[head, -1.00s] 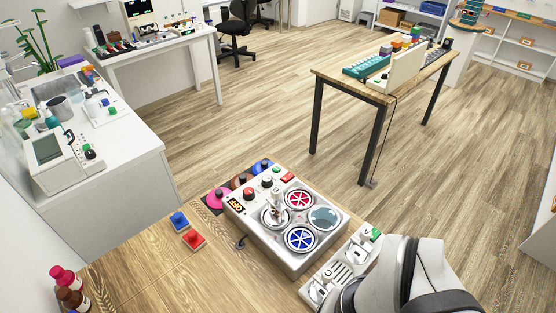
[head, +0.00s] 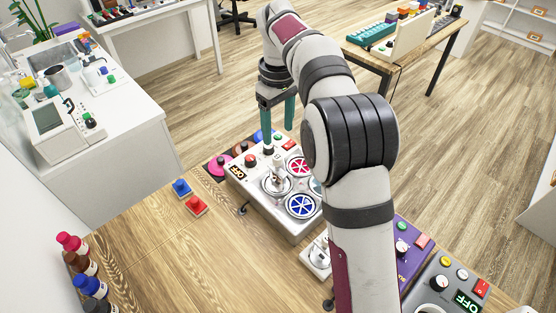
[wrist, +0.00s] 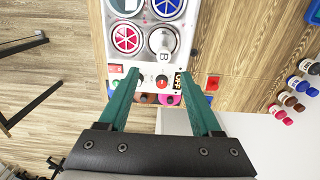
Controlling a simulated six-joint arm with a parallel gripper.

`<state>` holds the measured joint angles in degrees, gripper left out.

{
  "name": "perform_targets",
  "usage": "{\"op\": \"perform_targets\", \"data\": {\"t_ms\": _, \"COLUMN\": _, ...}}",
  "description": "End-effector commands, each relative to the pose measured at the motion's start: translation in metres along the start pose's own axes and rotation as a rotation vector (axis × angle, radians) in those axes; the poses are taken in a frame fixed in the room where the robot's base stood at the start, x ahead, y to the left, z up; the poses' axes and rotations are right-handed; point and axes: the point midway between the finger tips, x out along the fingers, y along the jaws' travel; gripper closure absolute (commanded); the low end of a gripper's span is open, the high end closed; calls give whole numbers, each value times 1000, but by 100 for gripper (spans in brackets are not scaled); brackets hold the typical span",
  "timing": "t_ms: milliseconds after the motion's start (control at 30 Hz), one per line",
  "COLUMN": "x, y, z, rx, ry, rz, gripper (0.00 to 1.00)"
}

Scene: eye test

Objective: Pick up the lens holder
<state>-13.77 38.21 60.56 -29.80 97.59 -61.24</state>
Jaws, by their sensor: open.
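A small upright silver-and-white piece marked B (head: 277,174), which looks like the lens holder, stands on a round silver seat of a white machine (head: 252,192). It also shows in the wrist view (wrist: 162,53), seen from above. My gripper (head: 279,138) has two green fingers pointing down, spread apart with nothing between them. In the head view it is above the machine's back part. In the wrist view my gripper (wrist: 158,72) has its fingertips on either side of the machine's knob panel, with the piece ahead of them. Its height above the piece is hard to tell.
The machine also has a red segmented disc (head: 298,167) and a blue segmented disc (head: 300,205). Several coloured round pieces (head: 220,163) lie behind it. Blue (head: 181,187) and red (head: 195,205) blocks and bottles (head: 75,243) are left. A purple device (head: 408,252) is right.

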Motion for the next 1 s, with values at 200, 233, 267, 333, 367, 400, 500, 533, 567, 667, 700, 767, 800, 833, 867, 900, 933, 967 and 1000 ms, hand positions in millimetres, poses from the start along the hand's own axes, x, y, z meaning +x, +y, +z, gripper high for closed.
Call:
{"op": "perform_targets", "data": {"t_ms": 200, "x": 59, "y": -1, "z": 1, "rx": 2, "ry": -2, "rz": -2, "gripper": 34}}
{"op": "perform_targets", "data": {"t_ms": 233, "x": 63, "y": -1, "z": 1, "rx": 3, "ry": -2, "rz": -2, "gripper": 34}}
{"op": "perform_targets", "data": {"t_ms": 267, "x": 67, "y": 0, "z": 1, "rx": 2, "ry": -1, "rz": -1, "gripper": 34}}
{"op": "perform_targets", "data": {"t_ms": 333, "x": 75, "y": -1, "z": 1, "rx": 3, "ry": 0, "rz": -1, "gripper": 34}}
{"op": "perform_targets", "data": {"t_ms": 367, "x": 79, "y": -2, "z": 1, "rx": 4, "ry": -1, "rz": -2, "gripper": 34}}
{"op": "perform_targets", "data": {"t_ms": 400, "x": 87, "y": -3, "z": 2, "rx": 4, "ry": -2, "rz": -2, "gripper": 34}}
{"op": "perform_targets", "data": {"t_ms": 500, "x": 107, "y": -8, "z": 5, "rx": 3, "ry": -1, "rz": -2, "gripper": 34}}
{"op": "perform_targets", "data": {"t_ms": 533, "x": 113, "y": -7, "z": 4, "rx": 3, "ry": -1, "rz": -2, "gripper": 34}}
{"op": "perform_targets", "data": {"t_ms": 567, "x": 118, "y": -7, "z": 4, "rx": 3, "ry": 0, "rz": -2, "gripper": 34}}
{"op": "perform_targets", "data": {"t_ms": 667, "x": 126, "y": -7, "z": 4, "rx": 5, "ry": 2, "rz": -2, "gripper": 34}}
{"op": "perform_targets", "data": {"t_ms": 700, "x": 127, "y": -7, "z": 4, "rx": 5, "ry": 3, "rz": -1, "gripper": 34}}
{"op": "perform_targets", "data": {"t_ms": 767, "x": 127, "y": -7, "z": 4, "rx": 5, "ry": 4, "rz": -1, "gripper": 34}}
{"op": "perform_targets", "data": {"t_ms": 800, "x": 126, "y": -7, "z": 4, "rx": 5, "ry": 3, "rz": -1, "gripper": 34}}
{"op": "perform_targets", "data": {"t_ms": 833, "x": 126, "y": -7, "z": 4, "rx": 5, "ry": 3, "rz": -1, "gripper": 34}}
{"op": "perform_targets", "data": {"t_ms": 867, "x": 126, "y": -7, "z": 4, "rx": 4, "ry": 3, "rz": -1, "gripper": 36}}
{"op": "perform_targets", "data": {"t_ms": 900, "x": 126, "y": -7, "z": 4, "rx": 4, "ry": 3, "rz": -1, "gripper": 44}}
{"op": "perform_targets", "data": {"t_ms": 933, "x": 126, "y": -7, "z": 4, "rx": 4, "ry": 3, "rz": -1, "gripper": 49}}
{"op": "perform_targets", "data": {"t_ms": 967, "x": 126, "y": -7, "z": 4, "rx": 4, "ry": 3, "rz": -1, "gripper": 54}}
{"op": "perform_targets", "data": {"t_ms": 1000, "x": 126, "y": -7, "z": 4, "rx": 4, "ry": 3, "rz": -1, "gripper": 62}}
